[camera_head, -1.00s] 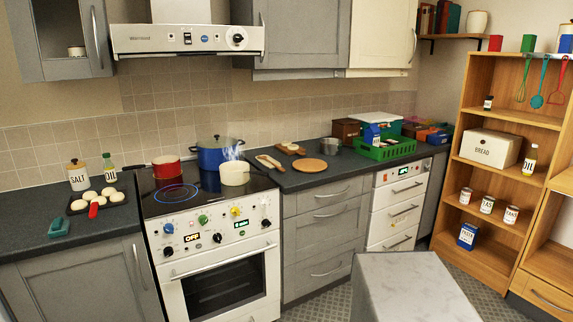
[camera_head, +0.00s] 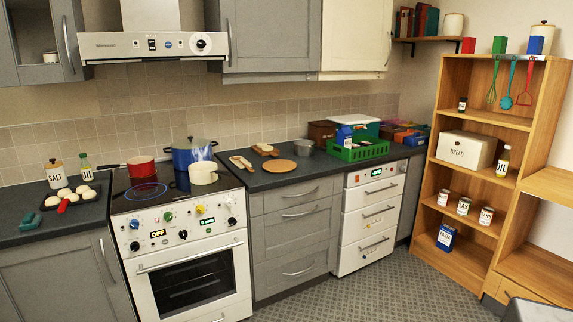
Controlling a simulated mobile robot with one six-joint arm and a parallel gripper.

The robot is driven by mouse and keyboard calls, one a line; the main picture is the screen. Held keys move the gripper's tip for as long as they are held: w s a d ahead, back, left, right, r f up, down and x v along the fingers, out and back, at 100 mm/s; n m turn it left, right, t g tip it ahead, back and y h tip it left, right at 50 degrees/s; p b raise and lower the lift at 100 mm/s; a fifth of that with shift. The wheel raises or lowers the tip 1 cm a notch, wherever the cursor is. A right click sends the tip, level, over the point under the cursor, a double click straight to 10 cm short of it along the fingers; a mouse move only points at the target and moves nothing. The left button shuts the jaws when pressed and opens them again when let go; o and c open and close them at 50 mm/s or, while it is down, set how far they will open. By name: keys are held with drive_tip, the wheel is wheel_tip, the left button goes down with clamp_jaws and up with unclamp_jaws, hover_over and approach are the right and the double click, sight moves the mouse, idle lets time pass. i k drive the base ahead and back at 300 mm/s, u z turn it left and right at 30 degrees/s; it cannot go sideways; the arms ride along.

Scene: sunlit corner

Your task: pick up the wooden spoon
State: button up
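The wooden spoon (camera_head: 241,163) appears to be the light brown, elongated thing on the dark worktop just right of the stove. It lies flat, between the cream pot (camera_head: 205,173) and a round wooden board (camera_head: 280,166). It is small in this view, so its fine shape is hard to tell. Nothing visibly covers it. My gripper is not in view.
The stove (camera_head: 185,230) holds a red pot (camera_head: 140,166) and a blue pot (camera_head: 190,150). A green crate (camera_head: 360,152) stands farther right on the worktop. A pale block's corner (camera_head: 530,311) shows at bottom right. The patterned floor (camera_head: 400,285) ahead is clear.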

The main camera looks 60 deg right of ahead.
sight(246, 167)
drive_tip(key=u, duration=0.1)
drive_tip(key=k, duration=0.25)
drive_tip(key=z, duration=0.4)
drive_tip(key=i, duration=0.4)
drive_tip(key=z, duration=0.75)
drive_tip(key=i, duration=1.3)
drive_tip(key=u, duration=0.05)
drive_tip(key=k, duration=0.95)
